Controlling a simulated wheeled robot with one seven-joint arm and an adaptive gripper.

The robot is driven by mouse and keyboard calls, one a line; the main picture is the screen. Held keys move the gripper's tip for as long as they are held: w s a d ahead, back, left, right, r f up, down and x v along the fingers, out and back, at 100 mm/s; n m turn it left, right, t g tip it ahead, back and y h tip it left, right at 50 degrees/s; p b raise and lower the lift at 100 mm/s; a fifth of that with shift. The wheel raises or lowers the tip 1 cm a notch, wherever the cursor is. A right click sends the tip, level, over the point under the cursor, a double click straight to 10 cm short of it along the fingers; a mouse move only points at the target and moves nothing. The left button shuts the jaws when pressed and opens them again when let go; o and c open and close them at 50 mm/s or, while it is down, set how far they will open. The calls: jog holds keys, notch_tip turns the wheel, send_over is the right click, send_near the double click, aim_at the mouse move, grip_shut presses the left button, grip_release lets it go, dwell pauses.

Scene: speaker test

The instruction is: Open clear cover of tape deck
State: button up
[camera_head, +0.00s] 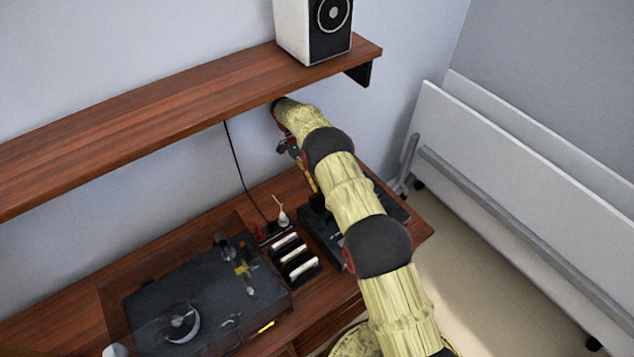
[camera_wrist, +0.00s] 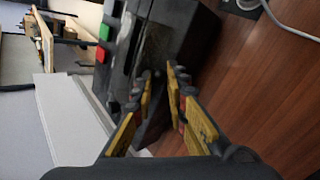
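The tape deck is a black box on the right part of the wooden desk, partly hidden behind my arm in the head view (camera_head: 319,229). In the wrist view the tape deck (camera_wrist: 178,38) fills the upper middle, with a green button and a red button on its left side. I cannot clearly make out its clear cover or how far it is raised. My gripper (camera_wrist: 160,76) has yellow finger pads that stand apart with nothing seen between them, pointing at the deck. Whether the tips touch it is unclear. In the head view my gripper (camera_head: 289,150) hangs above the deck's back side.
A turntable (camera_head: 205,295) under a see-through lid stands left on the desk. A rack of white-edged items (camera_head: 295,258) sits between it and the deck. A wooden shelf (camera_head: 180,103) with a speaker (camera_head: 313,28) overhangs close to my wrist. White folded panels (camera_head: 520,190) stand right.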

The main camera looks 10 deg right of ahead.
jog(key=o, duration=0.5)
jog(key=shift+s+d+f, duration=0.15)
jog(key=shift+s+f, duration=0.15)
jog(key=shift+f, duration=0.5)
jog(key=shift+o, duration=0.3)
jog(key=shift+w+r, duration=0.25)
jog(key=shift+r, duration=0.1)
jog(key=shift+r, duration=0.1)
